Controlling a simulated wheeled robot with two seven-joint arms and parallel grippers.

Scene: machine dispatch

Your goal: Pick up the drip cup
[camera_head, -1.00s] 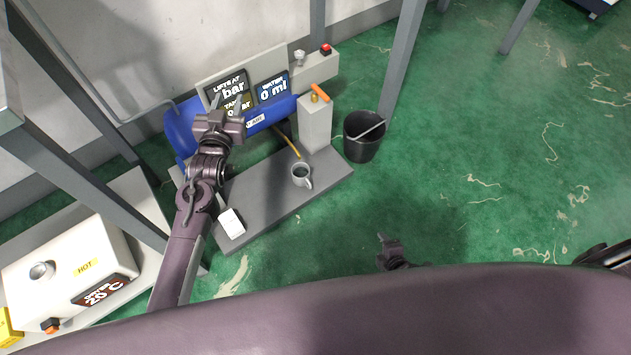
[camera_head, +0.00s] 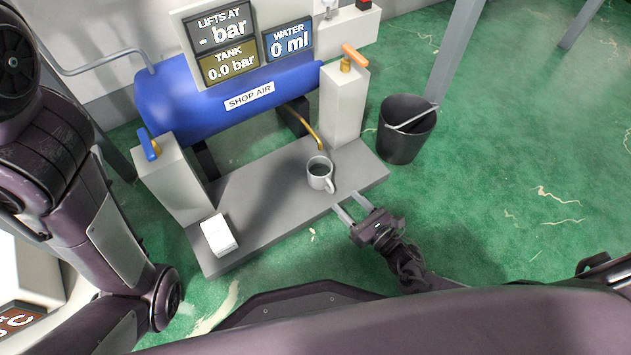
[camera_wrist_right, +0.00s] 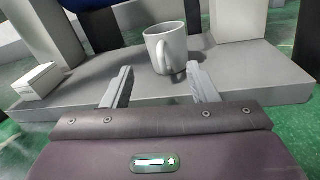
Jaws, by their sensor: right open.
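The drip cup (camera_head: 320,174) is a small light grey mug standing upright on the grey platform (camera_head: 262,215), under the end of a brass pipe. Its handle points toward my right gripper. My right gripper (camera_head: 353,212) is open and empty at the platform's front edge, just short of the cup. In the right wrist view the cup (camera_wrist_right: 167,47) stands ahead, above and between the two open fingers (camera_wrist_right: 158,84), not held. My left arm fills the left side of the head view, and its gripper is out of the picture.
A blue air tank (camera_head: 230,95) stands behind the platform, with a grey post and orange-handled valve (camera_head: 343,105) beside the cup. A white box (camera_head: 218,235) lies on the platform's left. A black bucket (camera_head: 405,140) stands to the right. The green floor at right is clear.

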